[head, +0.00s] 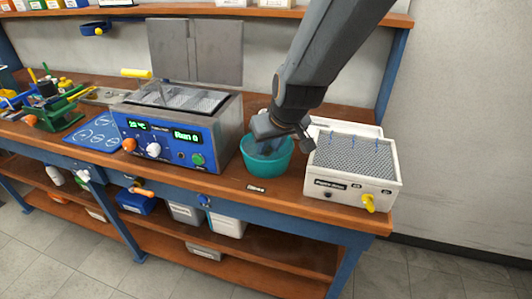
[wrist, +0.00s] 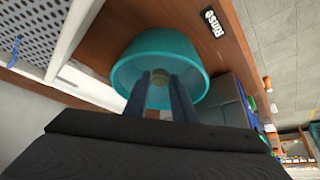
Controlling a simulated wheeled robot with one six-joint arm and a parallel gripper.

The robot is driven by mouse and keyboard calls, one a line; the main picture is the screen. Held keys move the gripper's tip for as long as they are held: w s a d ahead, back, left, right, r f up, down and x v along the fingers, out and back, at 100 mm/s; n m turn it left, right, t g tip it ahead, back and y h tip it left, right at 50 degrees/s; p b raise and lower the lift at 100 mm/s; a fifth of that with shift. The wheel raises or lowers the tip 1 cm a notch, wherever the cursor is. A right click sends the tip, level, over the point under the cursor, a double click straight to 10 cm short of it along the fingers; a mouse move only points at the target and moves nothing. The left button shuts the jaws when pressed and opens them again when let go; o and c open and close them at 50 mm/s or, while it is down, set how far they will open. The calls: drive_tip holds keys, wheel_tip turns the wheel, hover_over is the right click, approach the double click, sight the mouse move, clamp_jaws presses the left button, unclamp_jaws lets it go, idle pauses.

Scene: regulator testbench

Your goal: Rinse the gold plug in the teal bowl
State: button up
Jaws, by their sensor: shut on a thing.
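The teal bowl (head: 266,168) stands on the bench between the blue-fronted bath and the white tray unit. My gripper (head: 268,144) reaches down into the bowl from above. In the wrist view the two fingers (wrist: 160,88) point into the teal bowl (wrist: 138,52). The gold plug (wrist: 159,75) shows as a small dull-gold round shape between the fingertips, and the fingers are shut on it. In the head view the plug is hidden by the bowl wall and my gripper. Whether the plug touches the bowl floor I cannot tell.
The blue-fronted bath (head: 180,135) stands close left of the bowl. The white unit with a perforated top (head: 352,163) stands close right. A "Rinse" label (wrist: 213,22) lies in front of the bowl. The bench's front edge (head: 300,203) is near. Green holders (head: 55,115) stand far left.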

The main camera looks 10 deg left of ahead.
drive_tip(key=shift+r+p, duration=1.95)
drive_tip(key=shift+r, duration=1)
drive_tip(key=shift+r+p, duration=1.35)
drive_tip(key=shift+r, duration=0.6)
